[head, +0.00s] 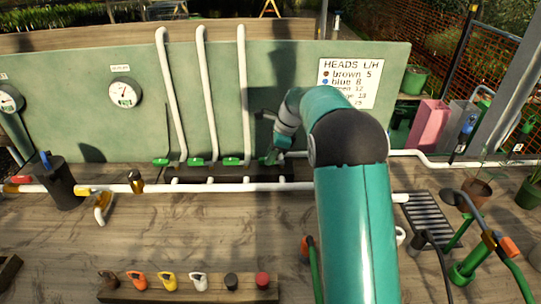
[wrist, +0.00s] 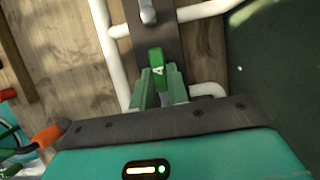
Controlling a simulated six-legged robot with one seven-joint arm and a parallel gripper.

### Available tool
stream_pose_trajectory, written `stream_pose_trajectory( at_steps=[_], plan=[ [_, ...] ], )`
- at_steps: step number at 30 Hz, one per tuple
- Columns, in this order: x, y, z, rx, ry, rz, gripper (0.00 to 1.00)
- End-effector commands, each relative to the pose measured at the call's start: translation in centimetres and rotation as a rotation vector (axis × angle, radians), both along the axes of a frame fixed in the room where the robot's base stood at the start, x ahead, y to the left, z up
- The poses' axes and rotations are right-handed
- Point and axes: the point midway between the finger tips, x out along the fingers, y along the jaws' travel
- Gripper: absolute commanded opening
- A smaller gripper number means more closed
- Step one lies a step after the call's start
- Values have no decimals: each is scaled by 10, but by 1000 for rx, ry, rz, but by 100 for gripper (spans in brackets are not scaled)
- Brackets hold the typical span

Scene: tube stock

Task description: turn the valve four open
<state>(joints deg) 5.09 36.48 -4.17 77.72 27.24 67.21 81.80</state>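The fourth valve's green lever (wrist: 157,58) carries a pale mark that looks like a 4. It lies along a dark plate between white pipes. My gripper (wrist: 162,82) has its two green fingers apart, one on each side of the lever's near end. I cannot tell whether they touch it. In the head view my gripper (head: 270,157) is at the right end of the valve row, low in front of the green panel, and my arm hides part of that place. Three other green levers (head: 161,162) (head: 196,162) (head: 232,161) lie flat to the left.
A white horizontal pipe (head: 225,187) runs in front of the valves. Tall white pipes (head: 205,95) rise behind. A sign (head: 349,83) and gauge (head: 124,92) are on the panel (head: 60,75). A wooden rack (head: 190,290) with several coloured heads lies in front.

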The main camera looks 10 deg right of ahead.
Motion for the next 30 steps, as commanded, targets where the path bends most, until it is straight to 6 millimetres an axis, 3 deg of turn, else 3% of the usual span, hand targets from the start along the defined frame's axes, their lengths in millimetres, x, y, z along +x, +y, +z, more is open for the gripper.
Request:
stream_pose_trajectory(
  at_steps=[14,30],
  plan=[
    [-3,0,0,0,0,81,0],
    [-18,-2,0,0,-1,527,0]
  ],
)
